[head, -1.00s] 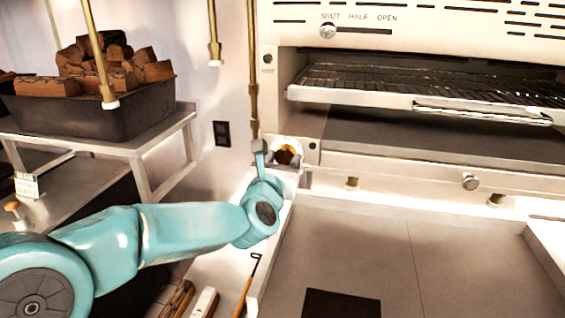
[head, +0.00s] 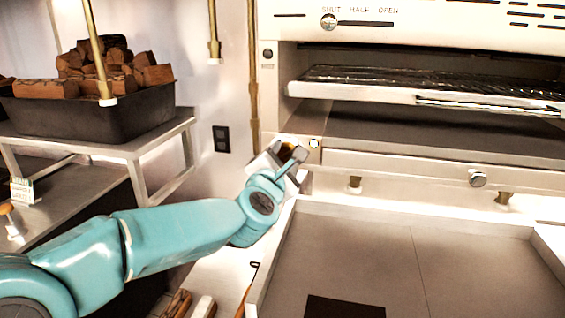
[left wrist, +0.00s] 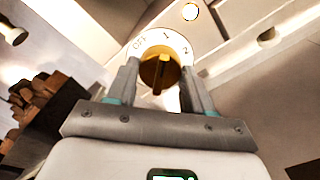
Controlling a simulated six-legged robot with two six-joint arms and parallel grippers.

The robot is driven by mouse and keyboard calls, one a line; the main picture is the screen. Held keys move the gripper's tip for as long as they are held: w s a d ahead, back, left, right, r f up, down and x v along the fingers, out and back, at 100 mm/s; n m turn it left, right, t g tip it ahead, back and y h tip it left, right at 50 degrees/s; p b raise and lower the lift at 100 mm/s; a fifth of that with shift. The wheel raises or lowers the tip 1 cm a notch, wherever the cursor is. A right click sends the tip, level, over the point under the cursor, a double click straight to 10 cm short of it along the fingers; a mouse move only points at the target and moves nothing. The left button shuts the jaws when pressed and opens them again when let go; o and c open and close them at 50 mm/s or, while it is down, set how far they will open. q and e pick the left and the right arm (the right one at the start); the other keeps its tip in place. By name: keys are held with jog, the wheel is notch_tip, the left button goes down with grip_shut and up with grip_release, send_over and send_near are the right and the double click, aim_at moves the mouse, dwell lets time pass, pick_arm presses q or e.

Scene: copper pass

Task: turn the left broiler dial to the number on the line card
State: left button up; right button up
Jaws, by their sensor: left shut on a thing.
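The left broiler dial is a brass knob (left wrist: 160,68) on a round white plate marked OFF, 1 and 2 in the left wrist view; any other marks are hidden. The ridge's upper end lies toward the 1, but I cannot make out a pointer mark. My left gripper (left wrist: 160,82) is shut on the knob, one finger on each side. In the head view the gripper (head: 282,156) is tilted over to the right and mostly covers the dial. A small card (head: 22,190) stands at far left, its writing too small to read. My right gripper is not in view.
The broiler's rack (head: 420,92) is right of the dial, with a slider (head: 329,22) marked SHUT, HALF, OPEN above. A black bin of wood chunks (head: 100,112) stands on a shelf at left. Brass pipes (head: 253,90) run down the wall. The lower steel tray (head: 370,250) is mostly clear.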

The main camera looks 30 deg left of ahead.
pick_arm(q)
jog(key=m, duration=0.4)
jog(key=shift+r+m, duration=0.1)
jog(key=shift+m, duration=0.2)
jog(key=m+p, duration=0.1)
jog(key=m, duration=0.4)
jog(key=m+p, duration=0.2)
jog(key=m, duration=0.3)
jog(key=shift+m, duration=0.4)
jog(key=m+p, duration=0.1)
jog(key=m, duration=0.3)
jog(key=shift+m, duration=0.4)
jog(key=o, duration=1)
jog(key=shift+o, duration=0.2)
